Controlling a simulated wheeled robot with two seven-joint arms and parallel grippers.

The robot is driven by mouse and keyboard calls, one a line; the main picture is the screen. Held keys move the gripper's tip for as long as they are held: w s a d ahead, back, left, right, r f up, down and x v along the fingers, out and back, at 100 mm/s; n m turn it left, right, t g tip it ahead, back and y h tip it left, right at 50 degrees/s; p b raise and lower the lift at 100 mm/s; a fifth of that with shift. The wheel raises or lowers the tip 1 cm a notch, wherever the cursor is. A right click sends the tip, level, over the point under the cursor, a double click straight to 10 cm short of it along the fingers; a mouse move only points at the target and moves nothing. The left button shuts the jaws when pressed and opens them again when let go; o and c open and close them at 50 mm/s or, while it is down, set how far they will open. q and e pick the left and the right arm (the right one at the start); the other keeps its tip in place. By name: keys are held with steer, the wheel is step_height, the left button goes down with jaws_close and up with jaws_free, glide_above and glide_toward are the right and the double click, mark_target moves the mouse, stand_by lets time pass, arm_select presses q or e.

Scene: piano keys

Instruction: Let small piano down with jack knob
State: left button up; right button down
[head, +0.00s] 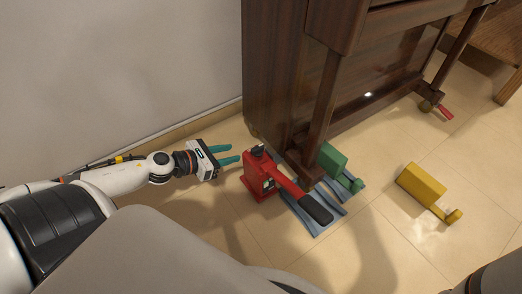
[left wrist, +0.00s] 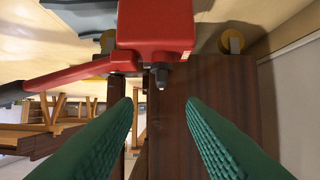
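The red jack (head: 259,180) stands on the tiled floor by the piano's near leg, its black-ended handle (head: 316,208) slanting to the lower right. The dark brown small piano (head: 350,60) stands upright over the floor. In the left wrist view the red jack body (left wrist: 155,28) is at the top, with a small dark knob (left wrist: 161,76) on its side. My left gripper (head: 235,153) is left of the jack, open and empty. In the wrist view its green fingers (left wrist: 161,101) are spread, with the knob centred beyond their tips, apart from them. My right gripper is not in view.
A blue-grey base piece (head: 322,222) lies beside the jack. A green dolly block (head: 333,160) sits by the piano leg, and a yellow block with a wheel (head: 422,184) lies to the right. A wall (head: 130,60) bounds the left. Open floor lies in front.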

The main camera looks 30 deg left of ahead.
mark_target(256, 147)
arm_select(q)
steer(key=b+x, duration=0.2)
steer(key=x, duration=0.7)
steer(key=shift+w+a+f+b, duration=0.1)
steer(key=shift+w+f+b, duration=0.05)
steer(key=shift+b, duration=0.2)
steer(key=shift+x, duration=0.85)
jaws_close()
